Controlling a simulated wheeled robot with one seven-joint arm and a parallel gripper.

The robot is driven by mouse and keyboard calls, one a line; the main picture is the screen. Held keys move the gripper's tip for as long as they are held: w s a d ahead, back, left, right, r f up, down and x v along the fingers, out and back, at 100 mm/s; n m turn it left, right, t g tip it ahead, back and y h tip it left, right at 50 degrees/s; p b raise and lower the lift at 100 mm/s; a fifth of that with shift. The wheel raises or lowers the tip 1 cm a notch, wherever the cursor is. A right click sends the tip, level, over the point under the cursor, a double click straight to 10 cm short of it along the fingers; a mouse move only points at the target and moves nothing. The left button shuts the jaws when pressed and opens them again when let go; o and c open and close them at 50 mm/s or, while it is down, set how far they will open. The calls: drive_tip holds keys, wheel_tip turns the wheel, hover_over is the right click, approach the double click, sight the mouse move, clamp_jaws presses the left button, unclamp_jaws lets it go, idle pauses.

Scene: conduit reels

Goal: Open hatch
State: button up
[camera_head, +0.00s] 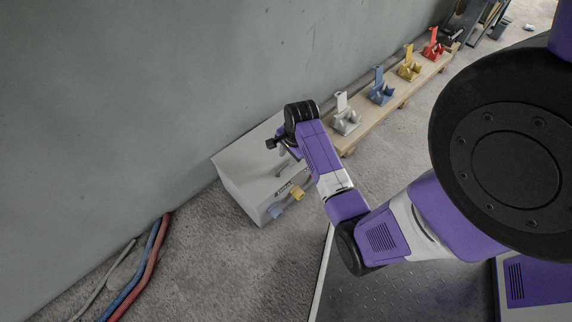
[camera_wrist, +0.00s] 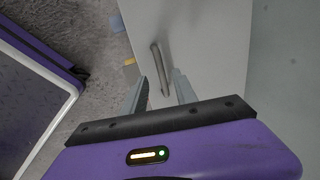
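A white box (camera_head: 238,178) stands on the floor against the wall in the head view. A pale hatch face (camera_wrist: 212,42) with a grey bar handle (camera_wrist: 156,57) fills the middle of the wrist view. I see no open gap at the hatch, but my arm covers part of the box. My gripper (camera_wrist: 160,76) is open, with its two grey fingers on either side of the near end of the handle in the picture. I cannot tell whether they touch it. In the head view my wrist hides most of the fingers.
A yellow piece (camera_head: 297,193) and a blue piece (camera_head: 274,211) stick out from the box's lower front. A wooden bench (camera_head: 376,118) with coloured reel holders runs along the wall behind. Red and blue conduits (camera_head: 146,266) lie at the lower left.

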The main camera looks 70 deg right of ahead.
sight(285, 165)
drive_tip(key=f, duration=0.1)
drive_tip(key=f+b, duration=0.1)
drive_tip(key=f, duration=0.1)
drive_tip(key=w+f, duration=0.1)
drive_tip(key=shift+d+f+b, duration=0.3)
drive_tip(key=shift+f+b, duration=0.1)
clamp_jaws()
drive_tip(key=shift+s+a, duration=0.1)
idle(1.0)
